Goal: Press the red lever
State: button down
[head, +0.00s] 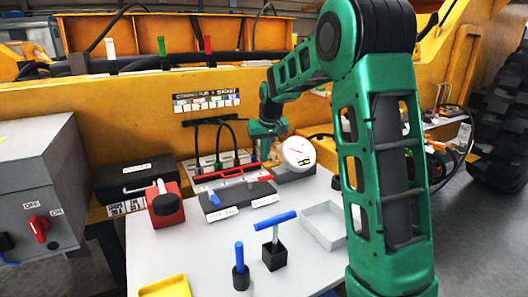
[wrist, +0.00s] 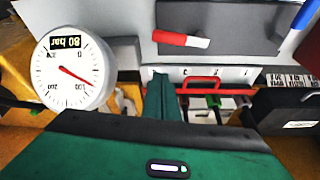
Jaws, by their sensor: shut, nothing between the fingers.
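A small red lever (wrist: 170,38) with a white end lies across a dark panel (wrist: 235,45) in the wrist view. In the head view the panel (head: 240,204) is on the grey table, with a small red part (head: 251,182) at its back edge. A blue lever (head: 214,200) is on its left part, also at the top right of the wrist view (wrist: 306,13). My gripper (wrist: 166,85) is shut and empty, apart from the red lever, near a red bar handle (wrist: 203,85). In the head view my gripper (head: 265,155) is behind the panel, beside the gauge.
A round gauge (head: 298,153) stands right of my gripper. White, green and red upright levers (head: 208,46) stand on the yellow machine behind. A red block with black knob (head: 168,207), blue-handled tools (head: 275,222) and a grey tray (head: 322,225) are on the table.

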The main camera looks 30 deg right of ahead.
aim_at(260, 179)
jog(key=x, duration=0.5)
jog(key=shift+f, duration=0.1)
jog(key=s, duration=0.3)
jog(key=shift+a, duration=0.25)
jog(key=shift+s+a, duration=0.1)
jog(key=shift+s, duration=0.4)
